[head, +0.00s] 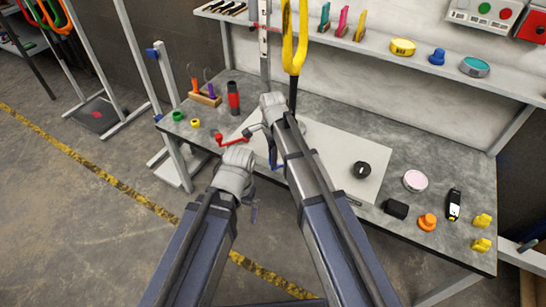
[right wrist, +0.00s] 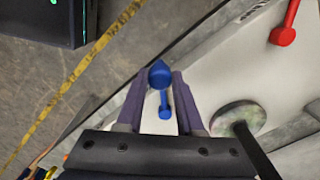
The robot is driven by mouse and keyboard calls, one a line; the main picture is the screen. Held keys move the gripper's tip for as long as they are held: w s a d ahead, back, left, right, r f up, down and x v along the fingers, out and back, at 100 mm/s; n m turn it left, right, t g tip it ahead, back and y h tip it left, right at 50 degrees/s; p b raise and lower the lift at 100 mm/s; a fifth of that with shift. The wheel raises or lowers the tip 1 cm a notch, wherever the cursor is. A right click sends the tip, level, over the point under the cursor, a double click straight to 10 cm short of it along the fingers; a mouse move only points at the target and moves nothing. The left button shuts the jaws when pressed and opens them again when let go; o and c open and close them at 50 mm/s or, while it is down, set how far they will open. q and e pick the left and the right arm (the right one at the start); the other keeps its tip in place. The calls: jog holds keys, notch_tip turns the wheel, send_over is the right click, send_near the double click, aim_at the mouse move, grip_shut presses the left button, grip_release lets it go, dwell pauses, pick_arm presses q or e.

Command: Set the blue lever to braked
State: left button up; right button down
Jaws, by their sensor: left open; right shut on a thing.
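My left gripper (head: 254,210) is open and empty, in front of the bench edge and below the blue lever. I cannot read any braked marking.
A red lever (head: 233,140) is close to the left of the blue lever. A black round knob (head: 361,169) is on the pale panel (head: 335,150).

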jog(key=shift+w, duration=0.15)
jog(key=c, duration=0.5)
grip_release()
jog(key=shift+r, duration=0.15)
notch_tip(320, 180, up, 8)
jog(key=p, duration=0.8)
jog(key=shift+f, duration=0.2)
jog(key=s+r+n+p, duration=0.3)
jog(key=s+n, duration=0.3)
jog(key=s, duration=0.1)
jog(key=s+r+n+p, duration=0.3)
jog(key=s+n, duration=0.4)
jog(key=s+r+n+h+p, duration=0.1)
jog(key=s+r+n+p, duration=0.2)
jog(key=s+n, duration=0.3)
jog(key=shift+s+d+r+n+p, duration=0.2)
jog(key=shift+s+r+n+p, duration=0.2)
jog(key=shift+r, duration=0.15)
